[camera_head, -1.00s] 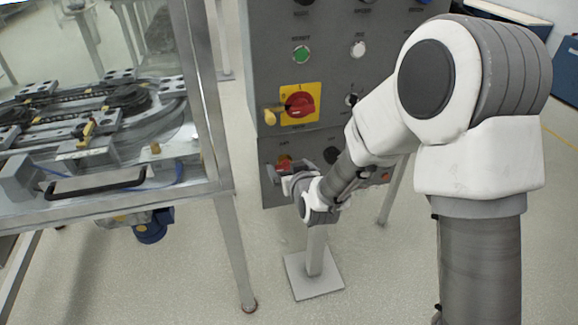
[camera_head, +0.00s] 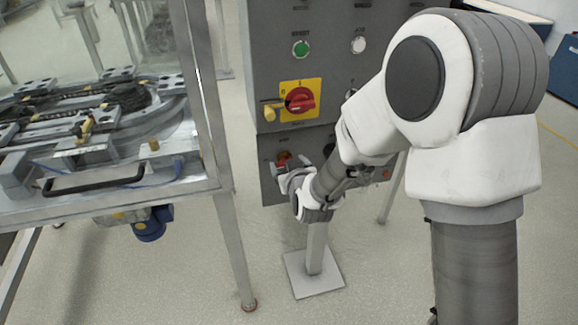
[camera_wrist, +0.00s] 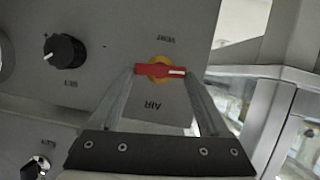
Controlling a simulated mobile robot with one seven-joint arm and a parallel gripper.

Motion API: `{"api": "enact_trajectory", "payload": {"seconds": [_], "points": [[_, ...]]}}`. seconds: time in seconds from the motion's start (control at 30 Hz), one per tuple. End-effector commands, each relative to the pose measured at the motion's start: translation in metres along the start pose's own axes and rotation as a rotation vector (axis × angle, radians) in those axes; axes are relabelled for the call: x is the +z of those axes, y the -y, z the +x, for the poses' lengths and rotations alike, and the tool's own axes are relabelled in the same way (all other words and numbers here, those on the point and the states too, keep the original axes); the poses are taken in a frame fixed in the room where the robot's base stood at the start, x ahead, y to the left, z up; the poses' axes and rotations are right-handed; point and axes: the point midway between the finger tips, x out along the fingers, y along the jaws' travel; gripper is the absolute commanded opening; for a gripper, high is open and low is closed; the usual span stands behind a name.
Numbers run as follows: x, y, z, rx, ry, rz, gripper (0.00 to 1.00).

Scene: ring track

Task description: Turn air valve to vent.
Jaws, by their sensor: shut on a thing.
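The air valve's red handle (camera_wrist: 160,71) sits on a yellow round base on the grey panel in the wrist view. It lies nearly level in that picture, with a white mark on its right half. The upside-down VENT label is above it and the upside-down AIR label below. My gripper (camera_wrist: 161,74) is shut on the handle, one fingertip at each end. In the head view, my gripper (camera_head: 284,174) is at the lower panel, and only a bit of the red valve (camera_head: 284,158) shows; the gripper hides the rest.
A black knob (camera_wrist: 64,50) is beside the valve in the wrist view. Above the valve, the head view shows a large red switch (camera_head: 299,100) on a yellow plate, with a padlock-like yellow piece. A metal-framed track table (camera_head: 150,195) stands to the left.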

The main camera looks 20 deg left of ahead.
Motion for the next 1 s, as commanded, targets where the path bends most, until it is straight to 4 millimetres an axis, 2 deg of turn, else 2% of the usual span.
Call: {"api": "enact_trajectory", "payload": {"seconds": [1.0], "points": [[0.005, 0.014, 0.003, 0.356, -0.002, -0.870, 0.24]]}}
